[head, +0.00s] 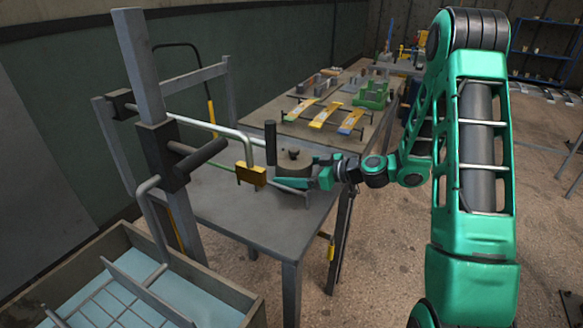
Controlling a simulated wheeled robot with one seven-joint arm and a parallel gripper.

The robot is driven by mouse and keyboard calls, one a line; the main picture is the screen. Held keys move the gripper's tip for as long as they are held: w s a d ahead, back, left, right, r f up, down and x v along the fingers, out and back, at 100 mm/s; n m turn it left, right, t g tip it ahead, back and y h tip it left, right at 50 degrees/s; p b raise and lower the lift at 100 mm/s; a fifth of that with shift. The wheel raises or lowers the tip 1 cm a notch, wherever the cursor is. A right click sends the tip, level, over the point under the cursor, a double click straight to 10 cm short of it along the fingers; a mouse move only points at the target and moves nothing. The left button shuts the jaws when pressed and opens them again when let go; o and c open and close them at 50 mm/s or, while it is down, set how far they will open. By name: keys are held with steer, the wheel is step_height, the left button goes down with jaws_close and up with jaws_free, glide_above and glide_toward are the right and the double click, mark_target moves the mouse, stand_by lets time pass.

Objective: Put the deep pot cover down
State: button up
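A dark grey round piece with a small knob on top (294,157), which looks like the deep pot cover, is at the right end of the near grey table. It appears upright. My gripper (305,178) reaches in from the right at its side. One green finger crosses the front of the grey piece and another green part shows at its right edge. I cannot tell whether the fingers press on it. Its lower part is partly hidden by the gripper, and whether its base touches the table is unclear.
A grey post (140,70) with a bent rod and black clamps stands left of the gripper. A yellow block (251,175) is close left of the grey piece. A black upright handle (270,143) is beside it. A workbench (345,140) with tools stands behind. A wooden crate (105,243) is front left.

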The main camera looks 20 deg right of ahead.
steer(key=c, duration=1.1)
steer(key=shift+r, duration=0.1)
